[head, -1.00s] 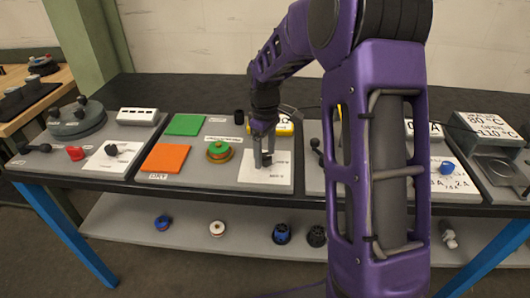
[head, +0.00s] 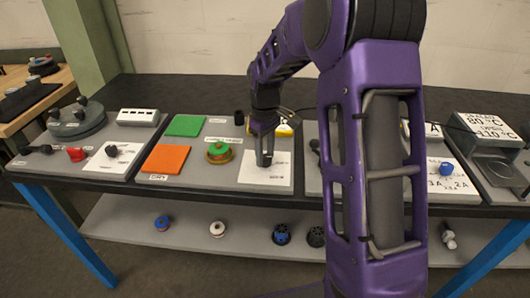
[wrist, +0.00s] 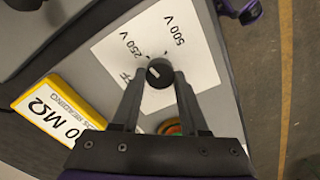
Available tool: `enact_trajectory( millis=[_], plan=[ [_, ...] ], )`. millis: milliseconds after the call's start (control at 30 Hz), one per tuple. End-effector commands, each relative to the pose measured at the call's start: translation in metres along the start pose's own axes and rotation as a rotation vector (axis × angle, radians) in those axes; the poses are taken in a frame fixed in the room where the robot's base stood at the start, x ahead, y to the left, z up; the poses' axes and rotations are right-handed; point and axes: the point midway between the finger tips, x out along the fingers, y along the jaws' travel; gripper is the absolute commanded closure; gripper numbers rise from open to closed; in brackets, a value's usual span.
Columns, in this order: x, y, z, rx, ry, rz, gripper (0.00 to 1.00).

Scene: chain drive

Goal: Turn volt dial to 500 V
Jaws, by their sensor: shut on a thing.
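The volt dial (wrist: 158,73) is a small round black knob with a pale mark on top. It stands on a white label plate (wrist: 197,64), printed 250 V, 500 V and a partly hidden label ending in FF. In the wrist view the pale mark appears on the knob's left half; I cannot tell exactly which label it points to. My gripper (wrist: 160,78) is shut on the dial, one finger on each side.
A yellow-framed meter display (wrist: 55,112) reading in MΩ lies beside the plate. Left of the plate are a red-green button (head: 219,152), an orange pad (head: 167,159) and a green pad (head: 185,125). A blue knob (head: 446,169) is on the right panel.

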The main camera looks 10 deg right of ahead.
Motion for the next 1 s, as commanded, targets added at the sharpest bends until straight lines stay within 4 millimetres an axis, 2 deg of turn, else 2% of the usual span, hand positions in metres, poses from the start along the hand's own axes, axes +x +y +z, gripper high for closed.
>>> enact_trajectory(
  millis=[1000],
  plan=[
    [-0.0018, 0.0020, 0.0000, 0.898, 0.003, 0.001, 1.00]
  ],
)
